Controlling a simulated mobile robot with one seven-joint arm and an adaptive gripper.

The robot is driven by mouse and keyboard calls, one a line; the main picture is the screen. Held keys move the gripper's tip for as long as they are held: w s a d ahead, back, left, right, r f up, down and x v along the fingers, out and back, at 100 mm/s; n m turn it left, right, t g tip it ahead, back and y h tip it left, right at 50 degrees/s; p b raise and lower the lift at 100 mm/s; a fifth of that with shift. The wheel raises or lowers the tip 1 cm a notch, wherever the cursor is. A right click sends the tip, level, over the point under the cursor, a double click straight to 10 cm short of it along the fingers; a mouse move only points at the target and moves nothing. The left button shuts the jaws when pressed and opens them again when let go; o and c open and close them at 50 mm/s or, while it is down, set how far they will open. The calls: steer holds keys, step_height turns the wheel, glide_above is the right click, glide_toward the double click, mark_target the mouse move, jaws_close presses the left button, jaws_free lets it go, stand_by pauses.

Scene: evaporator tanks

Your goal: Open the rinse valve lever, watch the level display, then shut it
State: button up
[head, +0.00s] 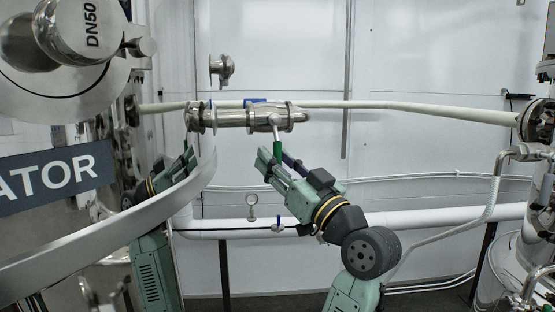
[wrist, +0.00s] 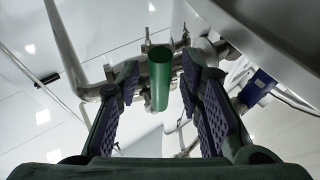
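The rinse valve lever appears as a short metal stem with a green grip (head: 277,150), hanging down from the steel valve and pipe assembly (head: 250,117) in the head view. In the wrist view the green grip (wrist: 160,80) stands between the two finger pads, with gaps on both sides. My gripper (head: 275,163) is just below the assembly, around or close to the grip. In the wrist view my gripper (wrist: 161,72) is open, its fingers apart. The fingers partly hide the lower grip in the head view. I cannot make out a level display.
A large steel tank with a curved rim (head: 120,235) and a sign reading "ATOR" (head: 50,178) fill the left. A white pipe (head: 410,217) runs behind my arm. Steel pipework (head: 535,130) stands at right.

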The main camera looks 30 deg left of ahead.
steer(key=shift+c, duration=0.6)
jaws_close()
